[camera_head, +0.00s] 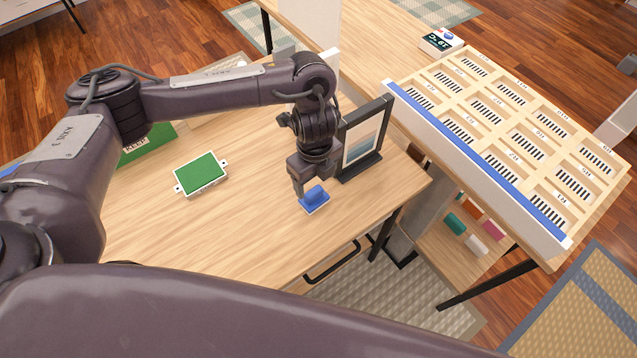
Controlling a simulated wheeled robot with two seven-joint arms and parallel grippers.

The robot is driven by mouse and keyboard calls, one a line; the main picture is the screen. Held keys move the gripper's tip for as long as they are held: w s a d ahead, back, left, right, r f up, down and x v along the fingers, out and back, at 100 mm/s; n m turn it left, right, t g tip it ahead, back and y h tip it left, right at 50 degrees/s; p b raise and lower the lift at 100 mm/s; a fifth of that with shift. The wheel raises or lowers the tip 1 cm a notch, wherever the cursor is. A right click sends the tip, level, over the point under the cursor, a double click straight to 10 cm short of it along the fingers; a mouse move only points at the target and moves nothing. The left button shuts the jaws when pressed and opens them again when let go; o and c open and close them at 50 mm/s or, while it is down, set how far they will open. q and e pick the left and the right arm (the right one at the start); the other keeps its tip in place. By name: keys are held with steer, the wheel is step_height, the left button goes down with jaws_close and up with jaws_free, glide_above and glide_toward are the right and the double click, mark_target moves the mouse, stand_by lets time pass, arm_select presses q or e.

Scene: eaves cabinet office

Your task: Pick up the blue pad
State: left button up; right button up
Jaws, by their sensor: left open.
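The blue pad (315,199) lies on the wooden desk, near its front right part. It is a small blue block with a raised blue top and a pale lower edge. My left gripper (299,190) points down right at the pad's back left side, with its fingers close to it. The gripper is open; whether a finger touches the pad cannot be told. The arm hides part of the desk behind it. My right gripper is not in view.
A framed picture (362,140) stands just behind and right of the pad. A green-topped tray (201,173) lies to the left, with a green "KEEP" piece (148,143) behind it. A slanted wooden rack (505,140) of labelled compartments stands at right. The desk's front middle is clear.

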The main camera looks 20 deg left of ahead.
arm_select(q)
steer(key=f, duration=0.1)
steer(key=f+b, duration=0.1)
steer(key=f, duration=0.1)
steer(key=shift+s+a+f, duration=0.1)
steer(key=shift+s+a, duration=0.05)
steer(key=shift+s, duration=0.25)
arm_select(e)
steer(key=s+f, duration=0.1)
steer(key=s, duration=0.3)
arm_select(q)
steer(key=shift+w+a+f, duration=0.1)
steer(key=shift+w+f, duration=0.1)
steer(key=shift+f, duration=0.4)
steer(key=shift+w+f, duration=0.2)
steer(key=shift+f, duration=0.8)
steer(key=c, duration=0.7)
steer(key=shift+o, duration=0.2)
steer(key=shift+r, duration=0.1)
step_height(320, 180, up, 10)
steer(key=p, duration=0.3)
steer(key=shift+w, duration=0.15)
step_height(320, 180, up, 10)
steer(key=p, duration=0.1)
glide_above(314, 191)
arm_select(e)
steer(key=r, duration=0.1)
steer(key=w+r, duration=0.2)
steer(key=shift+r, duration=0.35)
